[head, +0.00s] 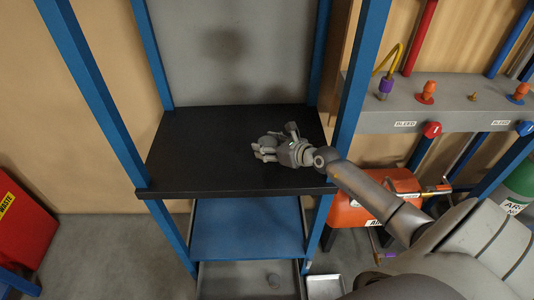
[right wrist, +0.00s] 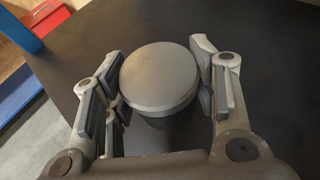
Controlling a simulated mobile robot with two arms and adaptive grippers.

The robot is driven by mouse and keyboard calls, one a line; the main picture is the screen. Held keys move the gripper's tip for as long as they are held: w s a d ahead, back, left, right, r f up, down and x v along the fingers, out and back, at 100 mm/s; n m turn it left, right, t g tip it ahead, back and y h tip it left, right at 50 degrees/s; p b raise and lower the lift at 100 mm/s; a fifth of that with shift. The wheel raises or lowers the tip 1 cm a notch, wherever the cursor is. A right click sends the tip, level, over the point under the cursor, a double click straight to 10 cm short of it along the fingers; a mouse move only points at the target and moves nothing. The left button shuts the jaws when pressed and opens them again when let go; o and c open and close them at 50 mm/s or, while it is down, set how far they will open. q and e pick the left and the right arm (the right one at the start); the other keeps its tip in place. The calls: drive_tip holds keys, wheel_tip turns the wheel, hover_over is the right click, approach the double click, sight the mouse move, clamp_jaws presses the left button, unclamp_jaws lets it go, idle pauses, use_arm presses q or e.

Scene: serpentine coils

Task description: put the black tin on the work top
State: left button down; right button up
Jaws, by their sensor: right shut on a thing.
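The tin (right wrist: 160,78) shows in the right wrist view as a round, grey-looking lid with a darker body below it. My right gripper (right wrist: 160,70) has its fingers on either side of the tin and is shut on it. The tin (head: 269,141) is small and partly hidden by the fingers there. I cannot tell whether its base touches the work top. My left gripper is not in view.
Blue posts (head: 95,95) frame the work top. A grey manifold with valves (head: 450,105) and an orange tank (head: 355,208) are at right. The rest of the work top is clear.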

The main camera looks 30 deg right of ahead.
drive_tip(key=shift+w+d+f, duration=0.1)
drive_tip(key=shift+w+f, duration=0.1)
drive_tip(key=shift+w, duration=0.05)
drive_tip(key=shift+w+f+b, duration=0.2)
drive_tip(key=shift+f+b, duration=0.25)
drive_tip(key=shift+f, duration=1.25)
drive_tip(key=shift+f, duration=0.2)
drive_tip(key=o, duration=1.1)
drive_tip(key=shift+o, duration=0.2)
